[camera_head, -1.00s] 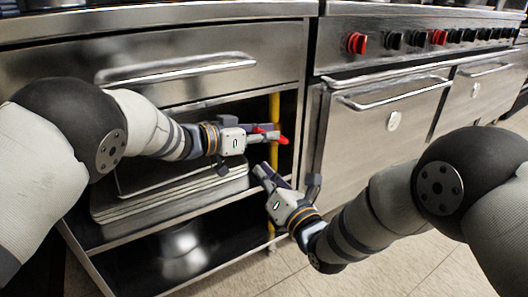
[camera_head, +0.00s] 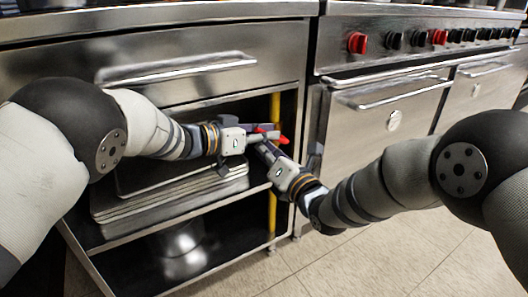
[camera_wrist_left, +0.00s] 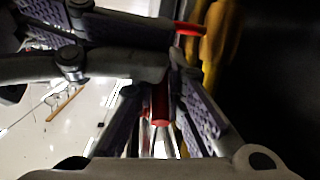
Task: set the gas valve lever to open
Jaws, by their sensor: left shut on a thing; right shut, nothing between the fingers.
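The gas valve's red lever (camera_head: 283,140) sits on the yellow gas pipe (camera_head: 273,107) at the right side of the open shelf bay. My left gripper (camera_head: 262,136) reaches in from the left and is shut on the lever. In the left wrist view, a red piece of the lever (camera_wrist_left: 160,103) lies between my left fingers, and the yellow valve body (camera_wrist_left: 215,45) is beyond them. My right gripper (camera_head: 263,150) is shut and empty, just below and close beside the left fingers. The grippers partly hide the valve; I cannot tell whether they touch.
Stacked trays (camera_head: 170,205) fill the upper shelf, and a metal pot (camera_head: 180,250) stands on the lower one. A drawer handle (camera_head: 180,68) juts out above. An oven door with a bar handle (camera_head: 395,95) is right of the bay. The tiled floor in front is clear.

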